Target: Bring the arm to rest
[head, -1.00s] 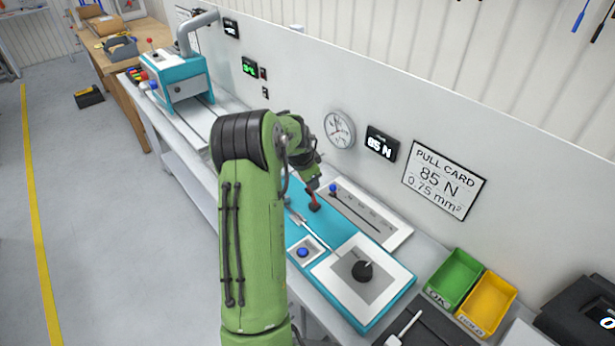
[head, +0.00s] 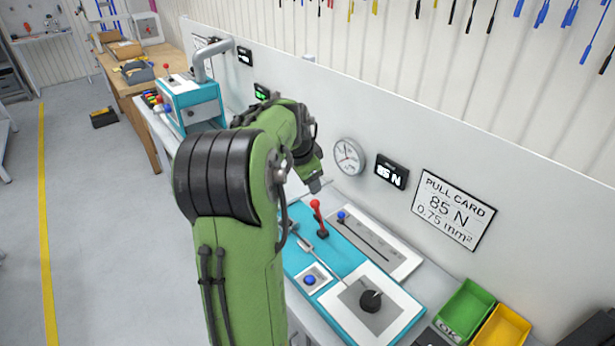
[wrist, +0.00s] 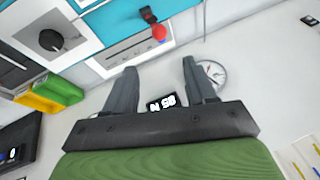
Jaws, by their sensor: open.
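My gripper (head: 315,186) is at the end of my green arm, raised above the bench near the wall panel. In the wrist view my gripper (wrist: 158,75) shows two grey fingers spread apart with nothing between them. The red-handled lever (head: 317,215) on the teal machine (head: 335,262) stands just below my gripper, apart from it. The lever's red knob also shows in the wrist view (wrist: 159,33), beyond the fingertips.
A black knob (head: 371,300), a blue button (head: 309,280) and a slider panel (head: 375,240) sit on the bench. Green (head: 466,311) and yellow (head: 502,330) bins stand at right. A gauge (head: 349,156), display (head: 391,171) and pull card (head: 452,208) are on the wall panel.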

